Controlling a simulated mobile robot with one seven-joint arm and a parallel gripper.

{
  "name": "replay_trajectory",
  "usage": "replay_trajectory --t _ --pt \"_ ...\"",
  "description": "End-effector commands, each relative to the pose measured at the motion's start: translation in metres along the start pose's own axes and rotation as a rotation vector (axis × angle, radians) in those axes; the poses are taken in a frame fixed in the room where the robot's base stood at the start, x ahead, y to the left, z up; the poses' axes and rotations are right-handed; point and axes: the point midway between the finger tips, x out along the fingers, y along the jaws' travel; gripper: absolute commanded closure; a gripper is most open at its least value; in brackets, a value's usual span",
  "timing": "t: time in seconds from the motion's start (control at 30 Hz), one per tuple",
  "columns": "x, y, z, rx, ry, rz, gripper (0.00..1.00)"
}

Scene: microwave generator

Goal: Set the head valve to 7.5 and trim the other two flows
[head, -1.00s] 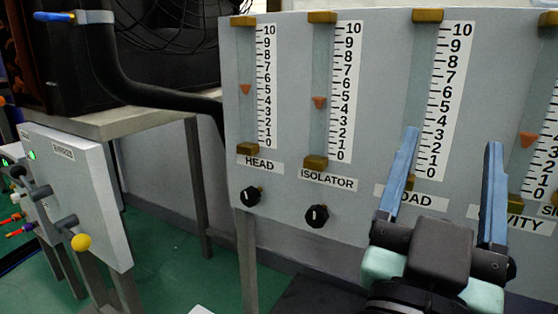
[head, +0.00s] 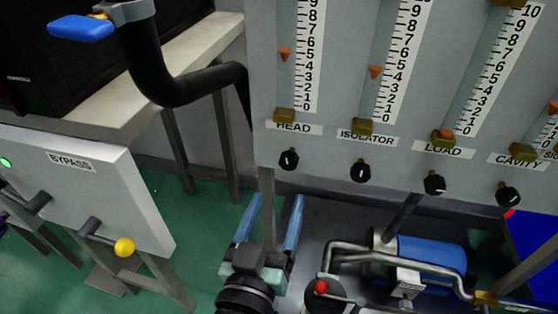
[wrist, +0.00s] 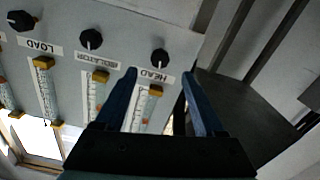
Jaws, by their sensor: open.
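The flow panel shows the HEAD gauge (head: 309,60), its orange float (head: 285,54) near 5. The ISOLATOR float (head: 376,72) is between 4 and 5. The LOAD float (head: 446,133) is at the bottom, near 0. Black knobs sit below the labels: HEAD (head: 289,159), ISOLATOR (head: 361,170), LOAD (head: 434,184) and CAVITY (head: 508,195). My gripper (head: 270,199) is open and empty, below the HEAD knob in the head view. In the wrist view my gripper (wrist: 159,73) has the HEAD label between its fingertips, with the HEAD knob (wrist: 160,57) just beyond, apart from them.
A BYPASS box (head: 100,190) with a yellow-tipped lever stands at left. A black pipe with a blue-handled valve (head: 82,26) is above it. A blue pump (head: 430,255) with metal pipes and a red-knobbed part (head: 321,287) lie low at right. A panel leg (head: 267,190) shows between my fingers.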

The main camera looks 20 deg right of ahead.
Motion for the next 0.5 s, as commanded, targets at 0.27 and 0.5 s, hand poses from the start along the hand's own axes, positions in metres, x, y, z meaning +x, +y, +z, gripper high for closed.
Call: replay_trajectory --t 0.27,0.5 --pt "0.055 0.001 0.0 0.0 0.003 0.003 0.29" --pt "0.087 0.0 0.001 0.0 0.001 0.001 0.29"
